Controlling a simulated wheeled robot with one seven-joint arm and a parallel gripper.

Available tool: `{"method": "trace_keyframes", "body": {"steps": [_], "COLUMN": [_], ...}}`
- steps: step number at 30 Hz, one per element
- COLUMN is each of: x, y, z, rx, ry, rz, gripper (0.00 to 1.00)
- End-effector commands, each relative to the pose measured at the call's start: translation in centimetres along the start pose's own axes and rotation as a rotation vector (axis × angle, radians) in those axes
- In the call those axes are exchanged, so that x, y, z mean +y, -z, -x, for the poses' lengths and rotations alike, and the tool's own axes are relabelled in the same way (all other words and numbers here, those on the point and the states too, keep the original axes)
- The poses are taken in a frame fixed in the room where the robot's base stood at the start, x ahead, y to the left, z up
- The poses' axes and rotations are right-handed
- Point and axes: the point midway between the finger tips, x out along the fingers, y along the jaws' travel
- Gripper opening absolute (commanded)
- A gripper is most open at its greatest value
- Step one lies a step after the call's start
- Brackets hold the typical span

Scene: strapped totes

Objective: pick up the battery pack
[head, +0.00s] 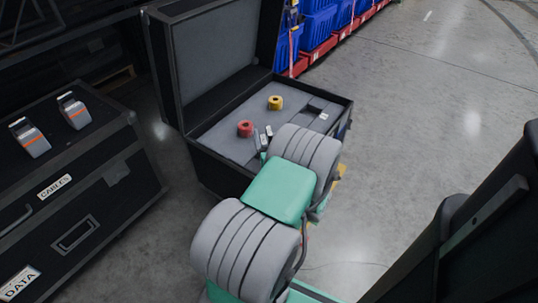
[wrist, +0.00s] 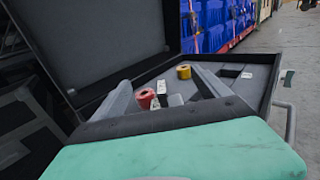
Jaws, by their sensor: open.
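No item is clearly marked as the battery pack. Two pale grey devices with orange stripes, a nearer one (head: 30,138) and a farther one (head: 74,110), stand apart on the closed black case at left. Small pale-topped items (head: 268,131) lie in the open case beside the red roll; they also show in the wrist view (wrist: 175,100). I cannot tell which is the battery pack. My gripper (wrist: 161,78) is open, its fingers spread over the open case, with nothing seen held between them.
The open black case (head: 212,172) has a raised lid and grey foam. It holds a red roll (head: 245,128) and a yellow roll (head: 275,103). The closed case (head: 115,160) stands left. Blue totes (head: 320,22) line the back. The floor at right is clear.

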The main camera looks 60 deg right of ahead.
Motion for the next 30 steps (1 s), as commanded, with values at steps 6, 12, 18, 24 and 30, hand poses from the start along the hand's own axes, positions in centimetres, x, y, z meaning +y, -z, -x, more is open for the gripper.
{"method": "trace_keyframes", "body": {"steps": [6, 12, 18, 24, 30], "x": [0.1, 0.3, 0.4, 0.3, 0.2], "y": [6.4, 6.5, 6.5, 6.5, 6.5], "z": [0.0, -2.3, -5.3, -7.6, -7.5], "rx": [0.003, 0.001, -0.001, 0.003, 0.003], "ry": [-0.004, -0.008, -0.009, -0.006, -0.006], "rz": [0.003, 0.009, 0.011, 0.008, 0.008], "gripper": [0.85, 0.85, 0.85, 0.85, 0.83]}}
